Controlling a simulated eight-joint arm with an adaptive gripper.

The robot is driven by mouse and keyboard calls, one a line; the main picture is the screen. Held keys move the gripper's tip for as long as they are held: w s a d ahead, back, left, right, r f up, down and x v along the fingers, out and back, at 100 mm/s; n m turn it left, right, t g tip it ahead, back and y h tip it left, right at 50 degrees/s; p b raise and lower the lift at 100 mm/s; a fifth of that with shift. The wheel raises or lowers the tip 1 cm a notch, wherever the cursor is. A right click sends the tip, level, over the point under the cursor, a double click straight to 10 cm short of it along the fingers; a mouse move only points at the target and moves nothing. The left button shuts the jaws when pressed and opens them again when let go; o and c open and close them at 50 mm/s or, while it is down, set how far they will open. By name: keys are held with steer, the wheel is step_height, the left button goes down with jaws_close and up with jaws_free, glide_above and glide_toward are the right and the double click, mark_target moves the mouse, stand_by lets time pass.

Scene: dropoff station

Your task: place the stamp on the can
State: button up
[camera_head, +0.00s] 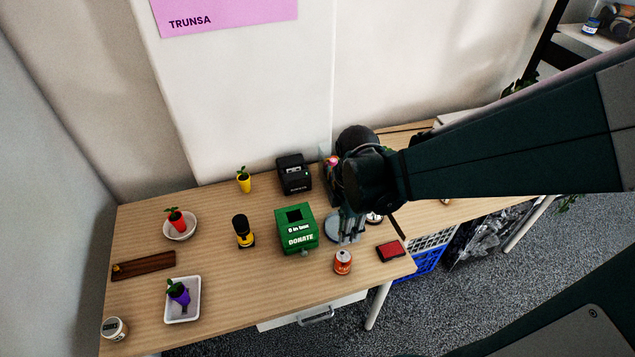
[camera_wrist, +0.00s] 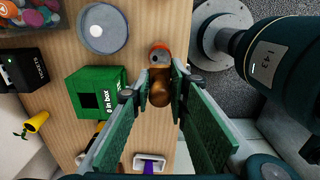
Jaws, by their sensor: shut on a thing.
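The stamp (camera_wrist: 161,92), a brown wooden piece, is between the fingertips of my gripper (camera_wrist: 160,88) in the wrist view. My gripper is shut on it. The can (camera_wrist: 159,54) is orange with a grey top and shows just past the stamp. In the head view, the can (camera_head: 343,263) stands upright near the front edge of the table, and my gripper (camera_head: 350,236) is above and behind it. I cannot make out the stamp in the head view. The wrist view does not show clearly whether stamp and can touch.
A green donation box (camera_head: 297,230) stands left of the can. A round grey dish (camera_head: 336,226) is behind it, and a red-and-black item (camera_head: 391,251) lies to its right. A black-and-yellow item (camera_head: 244,231) and a white tray (camera_head: 183,311) are further left.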

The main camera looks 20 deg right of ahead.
steer(key=b, duration=0.2)
glide_above(344, 256)
steer(key=shift+w+f, duration=0.1)
steer(key=shift+f, duration=2.85)
steer(key=shift+f, duration=0.1)
steer(key=shift+f+b, duration=0.4)
steer(key=shift+f, duration=1.55)
steer(key=shift+f, duration=0.15)
steer(key=o, duration=0.8)
steer(key=shift+o, duration=0.4)
steer(key=shift+r+p, duration=1.55)
steer(key=shift+r, duration=4.6)
